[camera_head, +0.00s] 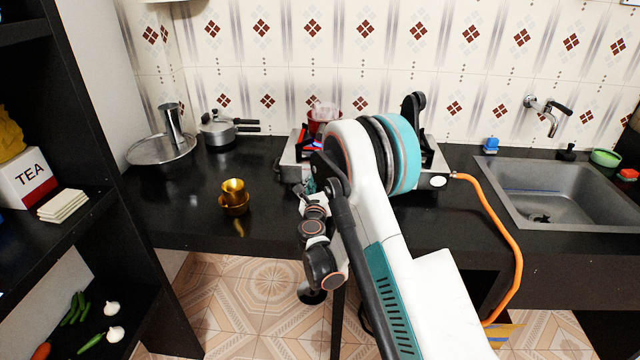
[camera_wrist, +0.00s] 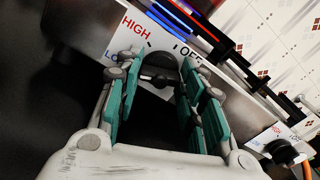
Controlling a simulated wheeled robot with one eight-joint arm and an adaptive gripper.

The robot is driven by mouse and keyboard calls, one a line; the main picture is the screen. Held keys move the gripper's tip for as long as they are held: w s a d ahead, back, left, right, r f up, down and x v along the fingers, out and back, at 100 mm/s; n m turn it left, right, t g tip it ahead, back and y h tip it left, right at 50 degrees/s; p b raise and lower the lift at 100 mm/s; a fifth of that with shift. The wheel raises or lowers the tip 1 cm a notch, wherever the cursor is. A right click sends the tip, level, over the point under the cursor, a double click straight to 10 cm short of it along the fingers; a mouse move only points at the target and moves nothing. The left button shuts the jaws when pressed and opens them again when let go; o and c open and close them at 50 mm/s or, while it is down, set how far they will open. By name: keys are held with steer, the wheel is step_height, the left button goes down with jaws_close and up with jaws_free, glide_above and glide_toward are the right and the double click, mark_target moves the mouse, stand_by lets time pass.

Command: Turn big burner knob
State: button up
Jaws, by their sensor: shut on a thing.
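The stove (camera_head: 290,163) stands on the black counter, largely hidden behind my arm in the head view. Its light front panel (camera_wrist: 95,32) crosses the wrist view at a slant, with a red "HIGH", a blue "LO" and "OFF" printed around a dark grey burner knob (camera_wrist: 160,64). My gripper (camera_wrist: 158,84) is shut on this knob, with teal-padded fingers on both sides of it. In the head view my gripper (camera_head: 308,187) shows only partly at the stove's left front. A second knob (camera_wrist: 285,152) sits farther right on the panel, clear of my fingers.
A red pot (camera_head: 322,117) stands on the stove. A brass cup (camera_head: 234,194), a pressure cooker (camera_head: 217,130) and a steel lid (camera_head: 160,150) are on the counter to the left. An orange hose (camera_head: 512,243) hangs on the right, near the sink (camera_head: 575,190).

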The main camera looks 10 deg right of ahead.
steer(key=m, duration=1.3)
steer(key=shift+m, duration=0.3)
steer(key=m, duration=0.8)
steer(key=shift+m, duration=0.3)
steer(key=o, duration=1.1)
